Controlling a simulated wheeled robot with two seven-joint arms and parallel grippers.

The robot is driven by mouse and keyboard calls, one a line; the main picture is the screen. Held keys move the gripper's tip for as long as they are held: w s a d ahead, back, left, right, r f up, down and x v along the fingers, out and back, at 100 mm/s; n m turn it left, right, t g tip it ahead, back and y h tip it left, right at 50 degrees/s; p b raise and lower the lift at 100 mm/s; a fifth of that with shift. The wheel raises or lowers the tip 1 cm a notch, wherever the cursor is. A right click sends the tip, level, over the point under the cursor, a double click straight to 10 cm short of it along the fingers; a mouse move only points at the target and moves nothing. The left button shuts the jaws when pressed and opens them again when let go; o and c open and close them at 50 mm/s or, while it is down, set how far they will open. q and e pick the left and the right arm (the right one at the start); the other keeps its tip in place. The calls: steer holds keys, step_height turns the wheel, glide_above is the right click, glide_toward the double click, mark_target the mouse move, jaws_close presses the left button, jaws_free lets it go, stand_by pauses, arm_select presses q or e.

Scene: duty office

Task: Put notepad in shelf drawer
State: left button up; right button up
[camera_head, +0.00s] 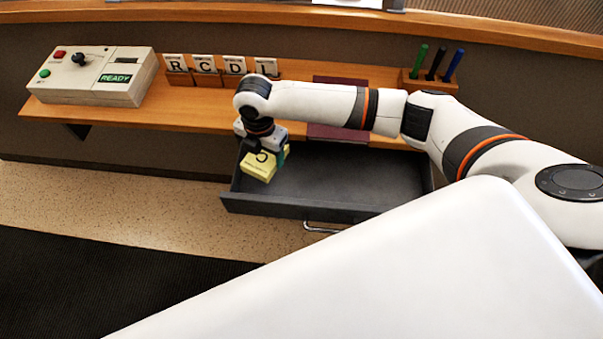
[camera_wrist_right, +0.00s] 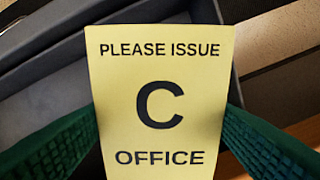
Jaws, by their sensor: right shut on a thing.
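The yellow notepad (camera_head: 258,167) is held by my right gripper (camera_head: 265,158) over the left end of the open shelf drawer. In the right wrist view the notepad (camera_wrist_right: 160,80) shows its printed face, "PLEASE ISSUE C OFFICE", between the two green fingers of the gripper (camera_wrist_right: 160,150). The dark grey shelf drawer (camera_head: 345,182) is pulled out below the wooden shelf, and its visible floor is bare. Its grey wall (camera_wrist_right: 50,45) also shows in the right wrist view. The gap between notepad and drawer floor cannot be told exactly. My left gripper is not in view.
The wooden shelf (camera_head: 130,115) carries a control box (camera_head: 92,77) with a READY display, several letter cards (camera_head: 205,66), a dark red item (camera_head: 335,132) and a pen holder (camera_head: 430,82). The drawer handle (camera_head: 321,228) faces the speckled floor. The drawer's middle and right are free.

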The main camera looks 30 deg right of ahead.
mark_target(299, 180)
step_height(299, 180, down, 8)
steer(key=b, duration=0.6)
steer(key=shift+r+b, duration=0.2)
steer(key=shift+b, duration=0.15)
steer(key=s+d, duration=0.2)
steer(key=d, duration=0.1)
steer(key=shift+d+r, duration=0.15)
steer(key=shift+s+d+r, duration=0.1)
steer(key=shift+s+d, duration=0.3)
steer(key=shift+d, duration=0.2)
steer(key=shift+s+d, duration=0.35)
steer(key=shift+d, duration=0.25)
steer(key=shift+s+d, duration=0.35)
steer(key=shift+d, duration=0.25)
steer(key=shift+f+b, duration=0.65)
steer(key=shift+b, duration=0.4)
